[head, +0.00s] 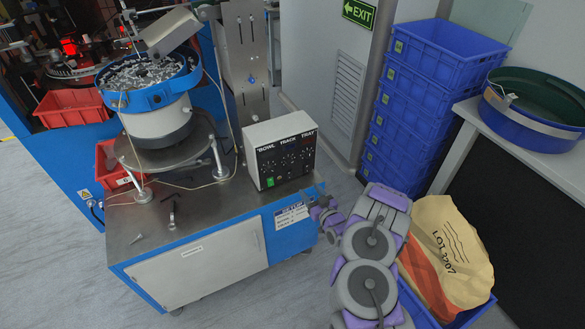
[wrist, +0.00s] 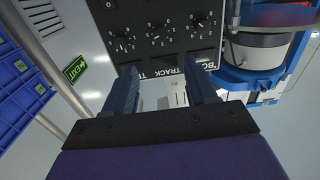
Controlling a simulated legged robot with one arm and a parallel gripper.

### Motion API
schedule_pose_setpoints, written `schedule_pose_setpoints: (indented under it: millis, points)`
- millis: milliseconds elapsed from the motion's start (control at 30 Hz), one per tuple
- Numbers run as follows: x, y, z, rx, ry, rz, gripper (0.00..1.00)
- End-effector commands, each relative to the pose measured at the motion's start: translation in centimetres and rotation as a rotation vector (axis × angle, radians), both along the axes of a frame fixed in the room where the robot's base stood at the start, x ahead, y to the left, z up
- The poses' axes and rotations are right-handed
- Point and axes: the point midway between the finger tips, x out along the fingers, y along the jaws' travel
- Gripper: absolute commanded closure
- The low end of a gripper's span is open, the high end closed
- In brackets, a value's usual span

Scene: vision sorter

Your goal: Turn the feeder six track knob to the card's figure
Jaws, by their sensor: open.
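The control box (head: 255,135) stands on the cabinet top, its black front panel headed BOWL, TRACK and TRAY. The track knob (head: 289,161) is the middle of the panel's knobs. The wrist view shows the panel upside down, with the track knob (wrist: 158,35) between two others. My gripper (wrist: 160,66) is open and empty, its two fingers pointing towards the panel, apart from the knob. In the head view my gripper (head: 320,205) is just right of the cabinet's front corner. A blue and white card or label (head: 292,215) is on the cabinet side; its figure is too small to read.
A vibrating bowl (head: 150,90) full of small metal parts stands left of the box. Thin cables and small tools lie on the cabinet top (head: 215,210). Blue crates (head: 410,110) are stacked at right, beside a lot sack (head: 450,245) in a blue crate.

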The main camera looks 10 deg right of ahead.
Motion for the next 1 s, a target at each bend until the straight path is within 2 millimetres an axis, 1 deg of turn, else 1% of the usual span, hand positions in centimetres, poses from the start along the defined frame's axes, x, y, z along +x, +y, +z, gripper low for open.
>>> schedule_pose_setpoints:
  millis: [100,500,700,900,1000]
  points:
    - [2.3,0.8,-0.1,-0.004,-0.009,0.003,0.44]
    - [9.5,3.2,-0.1,0.000,-0.005,0.001,0.44]
    - [12.3,4.1,0.0,0.000,-0.005,0.001,0.44]
    - [14.0,4.5,0.1,0.001,-0.006,-0.001,0.44]
    - [14.4,4.7,0.2,0.002,-0.006,-0.001,0.44]
